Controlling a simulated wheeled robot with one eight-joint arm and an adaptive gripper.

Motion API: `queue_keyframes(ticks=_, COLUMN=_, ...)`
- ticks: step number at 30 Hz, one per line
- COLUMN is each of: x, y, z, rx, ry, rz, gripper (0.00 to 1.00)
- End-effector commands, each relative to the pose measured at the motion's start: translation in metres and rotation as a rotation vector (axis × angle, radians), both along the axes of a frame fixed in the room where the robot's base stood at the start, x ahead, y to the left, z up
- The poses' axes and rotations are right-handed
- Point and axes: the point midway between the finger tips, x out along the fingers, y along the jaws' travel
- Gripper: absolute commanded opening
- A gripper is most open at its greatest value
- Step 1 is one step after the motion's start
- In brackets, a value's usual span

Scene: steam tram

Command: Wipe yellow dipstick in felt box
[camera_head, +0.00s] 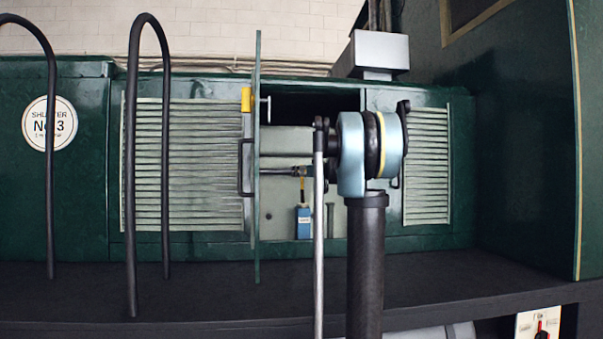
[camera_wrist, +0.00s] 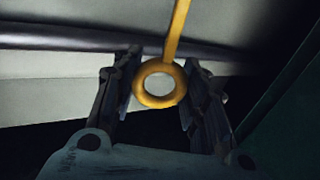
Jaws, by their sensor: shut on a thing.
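The yellow dipstick (camera_wrist: 177,32) has a ring at its end. In the wrist view the ring sits between the two fingers of my gripper (camera_wrist: 160,85), which is shut on it. In the head view my gripper (camera_head: 299,171) is small, inside the open hatch. The dipstick (camera_head: 301,189) hangs below it, roughly upright. A small blue box with a pale label, seemingly the felt box (camera_head: 303,224), stands directly under it. The dipstick's lower end meets the box's top in the picture; I cannot tell whether it is inside. The box is not visible in the wrist view.
A thin green hatch door (camera_head: 257,215) stands edge-on left of my gripper, with a yellow latch part (camera_head: 246,99). A short green post (camera_head: 330,219) stands right of the box. Slatted panels (camera_head: 190,170) flank the opening. Black curved handrails (camera_head: 131,170) rise in front at left.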

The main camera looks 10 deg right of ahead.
Motion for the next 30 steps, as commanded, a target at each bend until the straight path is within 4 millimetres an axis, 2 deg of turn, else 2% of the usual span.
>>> queue_keyframes(ticks=30, x=0.0, y=0.001, z=-0.049, rx=0.001, ry=0.001, rz=0.002, gripper=0.02)
